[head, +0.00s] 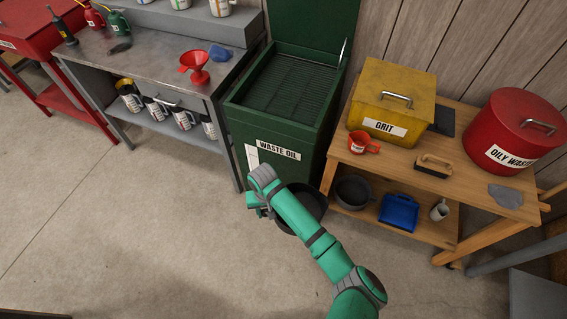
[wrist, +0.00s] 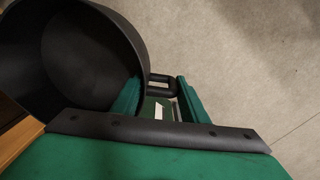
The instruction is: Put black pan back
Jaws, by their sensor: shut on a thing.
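The black pan (head: 312,208) is a round, deep, dark vessel, held in front of the green waste oil bin and left of the wooden bench. My gripper (head: 259,203) is at the pan's left side, and my arm hides part of the pan. In the wrist view the pan (wrist: 85,50) fills the upper left and looks empty. Its loop handle (wrist: 163,79) lies between the two green fingers of my gripper (wrist: 160,103), which is shut on it.
The waste oil bin (head: 281,161) stands open behind the pan. The wooden bench (head: 395,176) carries a yellow grit box (head: 393,100), red cup, brush and red oily waste can (head: 520,125). Its lower shelf holds a dark round pot (head: 353,191), blue dustpan (head: 398,211) and small cup. Floor at left is clear.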

